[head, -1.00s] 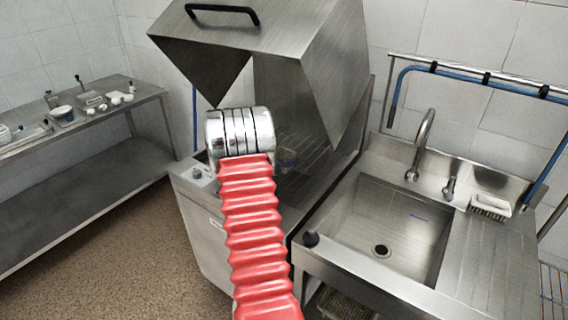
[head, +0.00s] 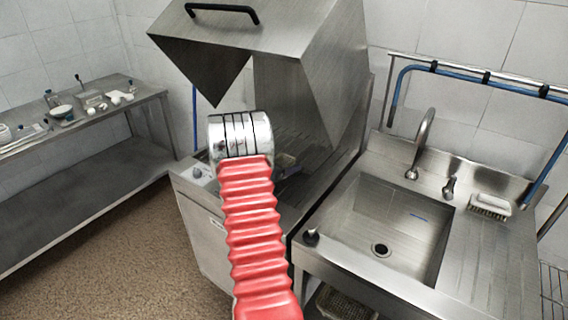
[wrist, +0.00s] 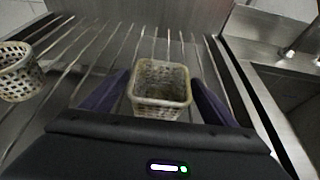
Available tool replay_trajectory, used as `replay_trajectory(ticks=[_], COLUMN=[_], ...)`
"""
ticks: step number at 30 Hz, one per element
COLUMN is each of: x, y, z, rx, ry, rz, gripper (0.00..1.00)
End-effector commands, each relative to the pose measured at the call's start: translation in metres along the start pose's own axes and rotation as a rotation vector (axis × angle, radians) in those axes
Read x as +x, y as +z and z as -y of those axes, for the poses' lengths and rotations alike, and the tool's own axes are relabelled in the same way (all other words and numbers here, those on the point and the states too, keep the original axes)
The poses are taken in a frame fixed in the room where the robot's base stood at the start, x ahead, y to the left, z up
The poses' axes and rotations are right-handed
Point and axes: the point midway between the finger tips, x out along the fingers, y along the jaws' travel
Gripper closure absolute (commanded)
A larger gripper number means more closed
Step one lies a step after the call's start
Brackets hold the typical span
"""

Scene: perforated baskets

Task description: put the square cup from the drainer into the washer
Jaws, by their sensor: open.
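The square cup (wrist: 161,88) is a pale, worn, perforated square basket. In the wrist view it stands upright on the slatted rack (wrist: 205,52) inside the washer. My gripper (wrist: 160,80) is open, with one dark finger on each side of the cup; I cannot tell if either finger touches it. In the head view the washer (head: 215,225) has its hood raised, and my arm reaches into it. The arm hides my gripper there. A small pale part, likely of a basket (head: 287,160), shows just right of the arm.
Another perforated basket (wrist: 16,72) stands at the left on the same rack. The sink (head: 385,225) adjoins the washer on the right, with a ridged drainboard (head: 485,265) and a brush (head: 490,205). A side table (head: 85,125) with small items stands at the left.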

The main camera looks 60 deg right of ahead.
Motion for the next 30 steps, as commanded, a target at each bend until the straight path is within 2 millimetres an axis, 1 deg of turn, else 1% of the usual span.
replay_trajectory(ticks=[6,11,17,24,27,30], x=[-0.001,-0.013,-0.044,-0.086,-0.102,-0.113], y=[0.002,0.003,0.003,0.002,0.002,0.002], z=[0.000,0.000,-0.001,-0.001,-0.001,-0.001], rx=[0.001,0.001,0.000,0.000,-0.001,0.000], ry=[0.000,0.001,0.003,0.002,0.003,0.001], rz=[0.000,0.001,0.000,0.000,0.001,0.000], gripper=[0.20,0.20,0.20,0.20,0.20,0.20])
